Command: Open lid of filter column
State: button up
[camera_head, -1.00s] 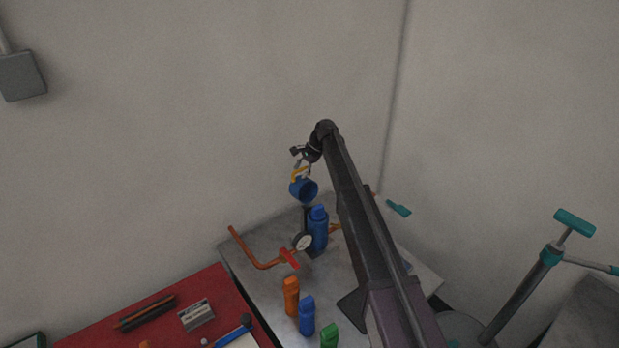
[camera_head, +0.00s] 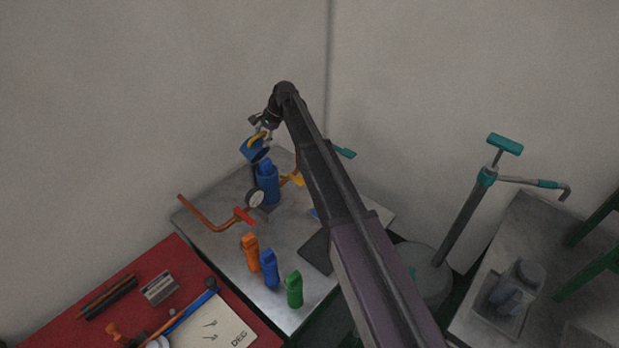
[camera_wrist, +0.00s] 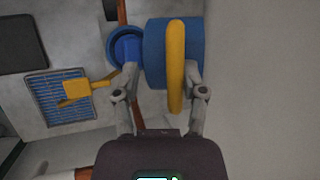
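The filter column (camera_head: 268,188) is a blue upright cylinder on the metal table. Its lid (camera_head: 252,151) is a blue cup shape with a yellow ring handle (camera_wrist: 175,88). The lid sits tilted above and left of the column, away from its top; any hinge is too small to tell. My gripper (camera_head: 264,135) is at the handle. In the wrist view, the gripper (camera_wrist: 162,70) has its fingers spread, with the handle between them nearer the right finger and visible gaps. The column's round blue top (camera_wrist: 125,46) shows just left of the lid.
A gauge (camera_head: 256,199) and copper pipe with red valve handle (camera_head: 244,216) stand beside the column. Orange (camera_head: 250,253), blue (camera_head: 269,268) and green (camera_head: 294,290) bottles line the front of the metal table (camera_head: 225,250). A red table (camera_head: 140,285) is at left, walls close behind.

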jog(key=s+d+f+n+t+y+b, duration=0.1)
jog(key=s+d+f+t+y+b, duration=0.35)
jog(key=b, duration=0.75)
jog(key=s+d+f+n+t+y+b, duration=0.15)
jog(key=f+y+b, duration=0.45)
jog(key=b, duration=0.6)
jog(key=s+d+r+h+p, duration=0.1)
jog(key=s+d+p, duration=0.1)
jog(key=d, duration=0.8)
jog(key=shift+s+d+r+p, duration=0.3)
jog(key=shift+s+p, duration=0.1)
jog(key=shift+p, duration=0.15)
jog(key=shift+s+f, duration=0.1)
jog(key=shift+s, duration=0.05)
